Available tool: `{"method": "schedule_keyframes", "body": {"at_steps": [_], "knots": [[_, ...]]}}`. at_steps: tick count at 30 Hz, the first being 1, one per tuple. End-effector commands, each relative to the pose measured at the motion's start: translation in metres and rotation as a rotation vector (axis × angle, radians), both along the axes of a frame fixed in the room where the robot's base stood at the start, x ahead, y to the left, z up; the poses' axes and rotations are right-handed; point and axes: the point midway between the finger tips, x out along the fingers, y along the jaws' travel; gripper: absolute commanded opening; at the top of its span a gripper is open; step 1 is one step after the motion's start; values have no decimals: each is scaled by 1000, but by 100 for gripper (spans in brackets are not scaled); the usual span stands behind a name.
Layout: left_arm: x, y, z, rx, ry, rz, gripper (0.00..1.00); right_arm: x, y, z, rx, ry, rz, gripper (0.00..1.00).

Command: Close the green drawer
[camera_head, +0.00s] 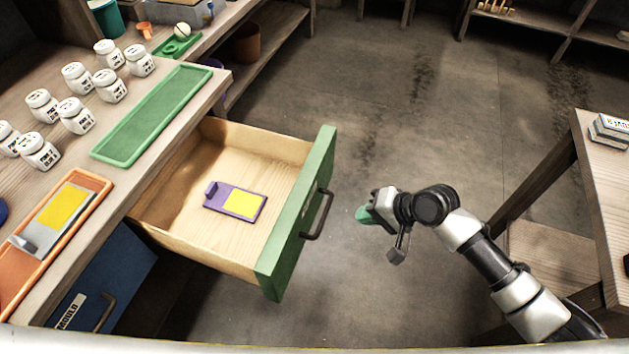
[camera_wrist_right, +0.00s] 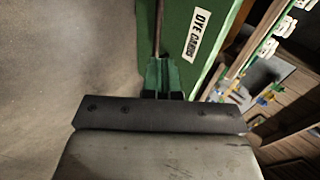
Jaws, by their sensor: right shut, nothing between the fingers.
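The green drawer (camera_head: 295,215) is pulled well out from under the workbench in the head view. Its dark bar handle (camera_head: 318,215) is on the outer face. A purple clipboard-like piece with a yellow pad (camera_head: 236,201) lies inside. My right gripper (camera_head: 362,214) is shut and empty, to the right of the handle and apart from it in the head view. In the right wrist view its green fingertips (camera_wrist_right: 161,75) point at the green front (camera_wrist_right: 190,45), which carries a "DYE" label. Whether they touch anything there is unclear. My left gripper is not in view.
The workbench top holds several white jars (camera_head: 77,115), a green tray (camera_head: 152,115) and an orange tray (camera_head: 95,182). A blue drawer (camera_head: 105,270) is below at left. A wooden table (camera_head: 600,170) stands at right. The floor between is clear.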

Motion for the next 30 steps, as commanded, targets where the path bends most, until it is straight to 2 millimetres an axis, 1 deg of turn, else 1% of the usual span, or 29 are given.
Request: {"method": "schedule_keyframes", "body": {"at_steps": [1, 2, 5, 8, 12, 14, 17, 21, 22, 25, 30], "knots": [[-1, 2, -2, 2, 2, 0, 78, -4, 4, 9, 12, 13, 19, 0], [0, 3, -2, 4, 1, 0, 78, -6, 6, 13, 19, 21, 27, 0], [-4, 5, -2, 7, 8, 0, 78, -8, 13, 16, 30, 32, 35, 0], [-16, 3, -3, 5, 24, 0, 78, -6, 21, 8, 32, 34, 36, 0], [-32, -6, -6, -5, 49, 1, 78, 1, 40, -10, 33, 33, 34, 0], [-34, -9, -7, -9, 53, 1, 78, 4, 49, -20, 32, 32, 33, 0], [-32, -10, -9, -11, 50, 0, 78, 9, 64, -35, 32, 31, 34, 0], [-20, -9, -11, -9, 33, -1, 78, 15, 84, -52, 32, 28, 34, 0], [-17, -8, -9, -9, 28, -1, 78, 18, 89, -49, 32, 26, 34, 0], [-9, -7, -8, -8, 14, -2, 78, 21, 103, -49, 30, 28, 35, 0], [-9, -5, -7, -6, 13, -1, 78, 25, 114, -50, 29, 27, 34, 0]]}}
